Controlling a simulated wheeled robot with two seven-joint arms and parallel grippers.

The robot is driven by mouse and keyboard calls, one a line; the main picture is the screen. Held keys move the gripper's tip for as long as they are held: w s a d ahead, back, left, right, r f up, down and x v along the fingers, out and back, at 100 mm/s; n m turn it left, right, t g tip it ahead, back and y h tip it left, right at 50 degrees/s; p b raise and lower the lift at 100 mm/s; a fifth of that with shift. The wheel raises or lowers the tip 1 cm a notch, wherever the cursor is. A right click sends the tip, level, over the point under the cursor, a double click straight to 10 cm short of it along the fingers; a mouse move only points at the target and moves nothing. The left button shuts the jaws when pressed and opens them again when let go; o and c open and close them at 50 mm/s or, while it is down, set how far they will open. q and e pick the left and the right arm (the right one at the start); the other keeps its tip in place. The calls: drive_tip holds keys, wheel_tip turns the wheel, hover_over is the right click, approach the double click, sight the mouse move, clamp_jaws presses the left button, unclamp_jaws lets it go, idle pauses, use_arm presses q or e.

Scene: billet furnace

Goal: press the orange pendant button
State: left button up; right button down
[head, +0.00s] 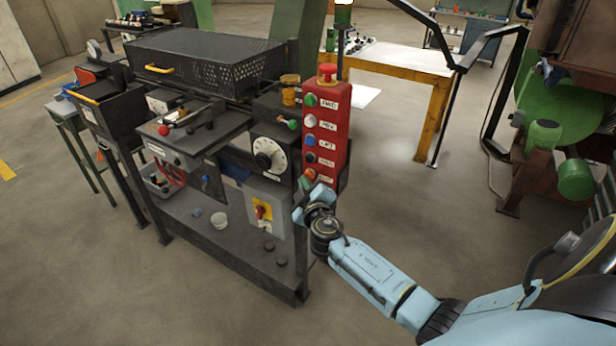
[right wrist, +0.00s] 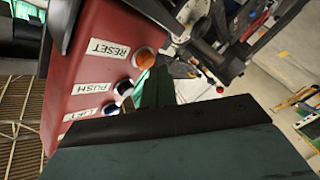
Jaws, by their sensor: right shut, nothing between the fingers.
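The red pendant (head: 329,130) stands upright at the machine's right corner, with a column of green, white, blue, black and orange buttons. The orange button (head: 309,174) is the lowest, and part of it is close to my gripper. In the right wrist view the orange button (right wrist: 144,59) sits beside the RESET label on the pendant's red face (right wrist: 82,75). My right gripper (head: 305,184) is shut and empty, just below and beside the orange button. Its fingertips (right wrist: 158,88) show close to the button; I cannot tell whether they touch it. My left gripper is not in view.
A red mushroom knob (head: 327,69) tops the pendant. A white dial (head: 267,154) and a yellow box with a red switch (head: 263,210) are to its left. A dark lower shelf (head: 225,240) holds small items. A yellow-legged table (head: 400,60) stands behind.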

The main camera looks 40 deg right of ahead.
drive_tip(key=shift+w+d, duration=0.2)
drive_tip(key=shift+d, duration=0.3)
idle(0.7)
drive_tip(key=shift+a, duration=0.1)
drive_tip(key=shift+s+a+b, duration=0.3)
drive_tip(key=shift+s+a, duration=0.05)
drive_tip(key=shift+a, duration=0.45)
drive_tip(key=a, duration=0.1)
drive_tip(key=s+a, duration=0.1)
drive_tip(key=a, duration=0.1)
drive_tip(key=s+a, duration=0.1)
drive_tip(key=shift+a, duration=0.3)
idle(0.7)
